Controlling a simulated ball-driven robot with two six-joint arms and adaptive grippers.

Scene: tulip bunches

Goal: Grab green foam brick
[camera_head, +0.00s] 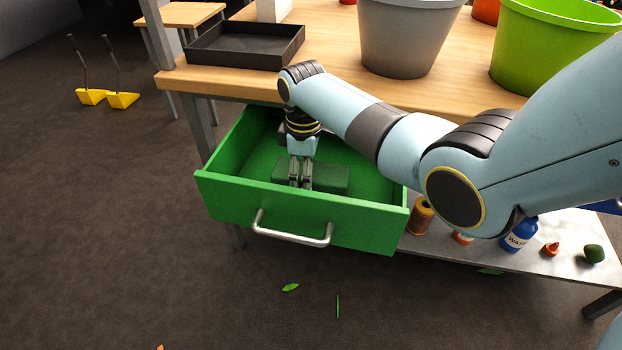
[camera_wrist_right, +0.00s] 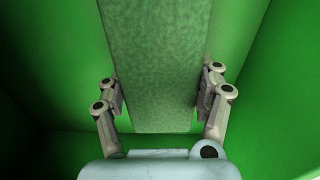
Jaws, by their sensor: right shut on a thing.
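The green foam brick (camera_head: 331,179) lies in the open green drawer (camera_head: 290,206) under the workbench, a darker green than the drawer. My right gripper (camera_head: 301,184) reaches down into the drawer from above and is shut on the brick. In the right wrist view the mottled brick (camera_wrist_right: 155,65) runs between the two fingers of the right gripper (camera_wrist_right: 163,100), one on each side of it. In the head view the fingers hide part of the brick. My left gripper is not in view.
The drawer's front wall with its metal handle (camera_head: 292,236) and its side walls surround the gripper. Above, the wooden bench top (camera_head: 335,75) carries a black tray (camera_head: 246,46), a grey bucket (camera_head: 405,40) and a lime green bucket (camera_head: 545,50). A lower shelf (camera_head: 485,255) holds bottles.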

